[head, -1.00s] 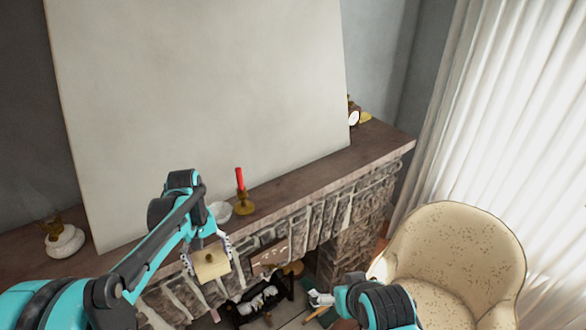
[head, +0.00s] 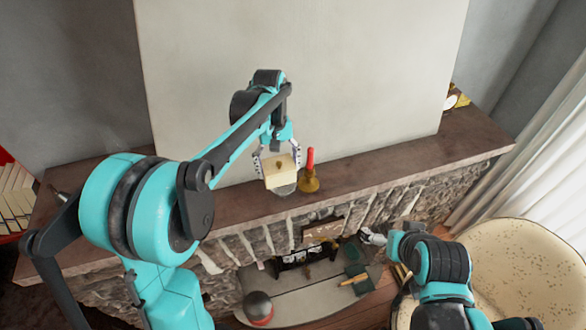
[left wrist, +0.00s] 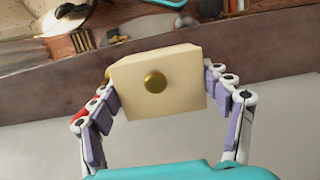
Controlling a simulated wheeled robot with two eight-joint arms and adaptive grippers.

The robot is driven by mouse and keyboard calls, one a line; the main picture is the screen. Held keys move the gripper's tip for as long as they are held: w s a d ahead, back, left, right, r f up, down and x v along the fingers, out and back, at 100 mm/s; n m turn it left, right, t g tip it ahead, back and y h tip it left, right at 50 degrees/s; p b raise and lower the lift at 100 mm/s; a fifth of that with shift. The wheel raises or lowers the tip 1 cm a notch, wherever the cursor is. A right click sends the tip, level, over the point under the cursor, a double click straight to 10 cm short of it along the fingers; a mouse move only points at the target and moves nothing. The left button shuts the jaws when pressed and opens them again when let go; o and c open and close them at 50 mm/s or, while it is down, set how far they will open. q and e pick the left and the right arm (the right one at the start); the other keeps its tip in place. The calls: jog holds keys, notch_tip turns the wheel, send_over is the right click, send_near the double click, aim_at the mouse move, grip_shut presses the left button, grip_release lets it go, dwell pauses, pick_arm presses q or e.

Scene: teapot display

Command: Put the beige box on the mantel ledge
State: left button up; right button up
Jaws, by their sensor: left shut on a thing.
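The beige box (head: 282,172), with a round brass knob, is held between the fingers of my left gripper (head: 277,160). It also shows large in the left wrist view (left wrist: 158,83), with a finger of the left gripper (left wrist: 158,100) on each side. In the head view the box appears over the mantel ledge (head: 395,163), just left of the red candle. I cannot tell whether it touches the ledge. My right gripper (head: 372,237) is low, in front of the fireplace; its fingers are too small to read.
A red candle in a brass holder (head: 309,178) stands on the ledge close to the box. A pale dish (head: 284,190) is partly hidden below the box. A clock (head: 450,102) stands at the ledge's right end. A large blank panel (head: 300,80) leans behind. An armchair (head: 515,265) is at right.

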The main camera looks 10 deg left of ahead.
pick_arm(q)
jog(key=shift+s+a, duration=0.2)
jog(key=shift+s, duration=0.15)
jog(key=a+f, duration=0.2)
jog(key=a, duration=0.1)
jog(key=s+a+f+p, duration=0.1)
jog(key=a+f, duration=0.1)
jog(key=a, duration=0.2)
jog(key=s+a+f+p, duration=0.1)
jog(key=a+f, duration=0.1)
jog(key=a, duration=0.1)
jog(key=shift+a+f, duration=0.25)
jog(key=shift+a, duration=0.1)
jog(key=shift+a+f, duration=0.2)
jog(key=shift+f, duration=0.05)
notch_tip(320, 180, down, 4)
jog(key=shift+w+r+p, duration=0.1)
jog(key=shift+p, duration=0.2)
pick_arm(e)
notch_tip(320, 180, up, 3)
jog(key=shift+s+f, duration=0.1)
jog(key=shift+f, duration=0.1)
pick_arm(q)
jog(key=shift+f, duration=0.2)
jog(key=o, duration=1.2)
pick_arm(e)
jog(key=shift+f, duration=0.15)
